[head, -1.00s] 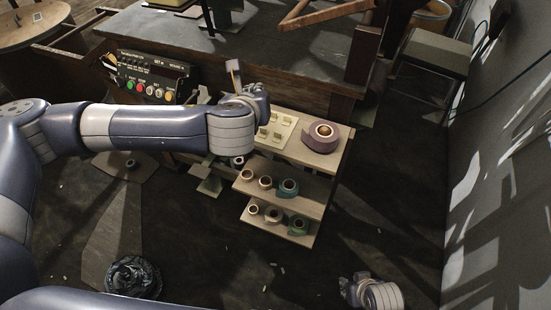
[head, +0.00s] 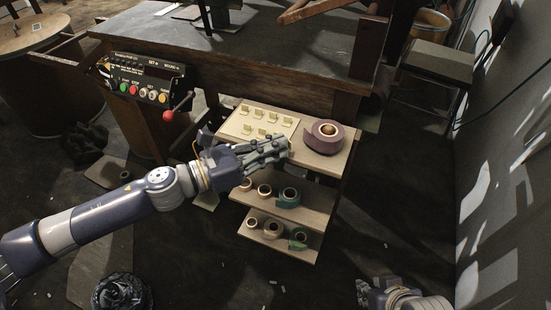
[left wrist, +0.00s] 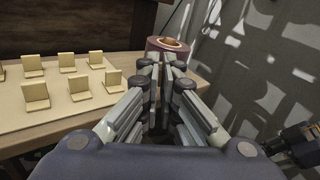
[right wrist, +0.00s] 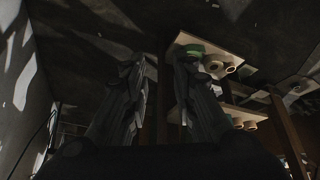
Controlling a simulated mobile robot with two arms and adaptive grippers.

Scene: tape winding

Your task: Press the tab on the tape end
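A large purple tape roll (head: 325,136) with a brown core lies flat at the right end of the top shelf. It also shows in the left wrist view (left wrist: 168,46), just beyond my left fingertips. My left gripper (head: 285,146) is above the shelf's front edge, left of the roll. Its fingers (left wrist: 162,62) are drawn together, with nothing visible between them. I cannot make out a tab on the roll's tape end. Several small cream tabs (head: 258,118) stand on a pale board left of the roll. My right gripper (head: 364,290) is low at the bottom right, its fingers apart and empty (right wrist: 160,70).
Lower shelves hold small tape rolls, including a green one (head: 289,197). A control box with coloured buttons (head: 148,80) and a red-knobbed lever (head: 169,115) are at the left. A dark workbench (head: 240,45) stands behind. A wall is at the right.

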